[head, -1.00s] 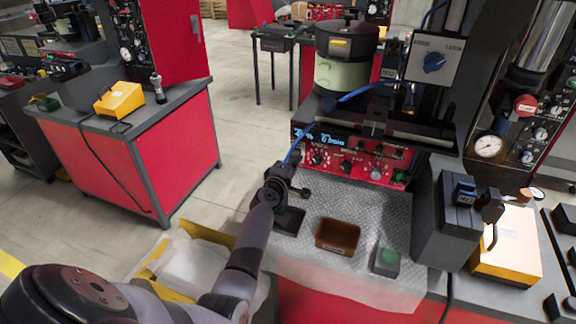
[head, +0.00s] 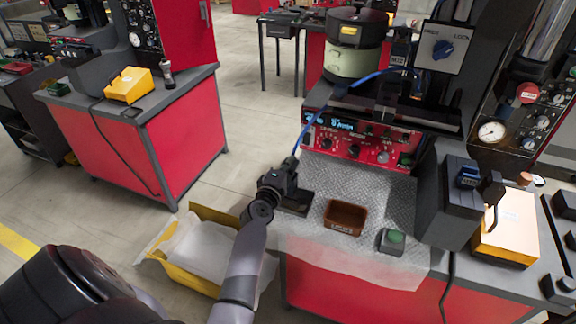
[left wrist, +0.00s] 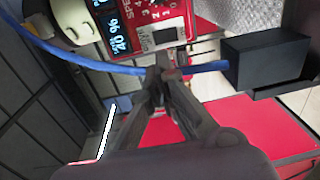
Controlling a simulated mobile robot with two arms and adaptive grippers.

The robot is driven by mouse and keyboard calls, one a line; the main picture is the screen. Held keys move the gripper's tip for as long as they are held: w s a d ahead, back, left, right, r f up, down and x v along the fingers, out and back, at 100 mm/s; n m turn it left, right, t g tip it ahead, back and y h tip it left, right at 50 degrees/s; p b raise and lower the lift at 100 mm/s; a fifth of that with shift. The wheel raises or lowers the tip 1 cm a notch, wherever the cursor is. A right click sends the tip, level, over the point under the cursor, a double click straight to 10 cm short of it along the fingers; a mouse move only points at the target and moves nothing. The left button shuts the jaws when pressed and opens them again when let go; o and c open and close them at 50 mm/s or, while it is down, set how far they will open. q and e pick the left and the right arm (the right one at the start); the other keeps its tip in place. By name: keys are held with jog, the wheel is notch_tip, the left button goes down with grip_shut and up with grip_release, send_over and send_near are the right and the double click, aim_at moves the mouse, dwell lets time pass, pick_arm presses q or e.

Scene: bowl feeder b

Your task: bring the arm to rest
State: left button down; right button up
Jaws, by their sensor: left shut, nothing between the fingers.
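My left arm comes in from the lower left of the head view. Its gripper (head: 289,170) is over the left side of the workbench, in front of the red control panel (head: 350,140). In the left wrist view the two dark fingers (left wrist: 163,68) meet at their tips with nothing between them. A blue cable (left wrist: 100,66) passes close to the tips there; I cannot tell whether it touches them. The fingertips are small and partly hidden by the wrist in the head view. My right gripper is not in view.
A dark machine block (head: 447,205) stands to the right. A yellow-edged bin (head: 188,270) is on the floor at left. Floor between the benches is clear.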

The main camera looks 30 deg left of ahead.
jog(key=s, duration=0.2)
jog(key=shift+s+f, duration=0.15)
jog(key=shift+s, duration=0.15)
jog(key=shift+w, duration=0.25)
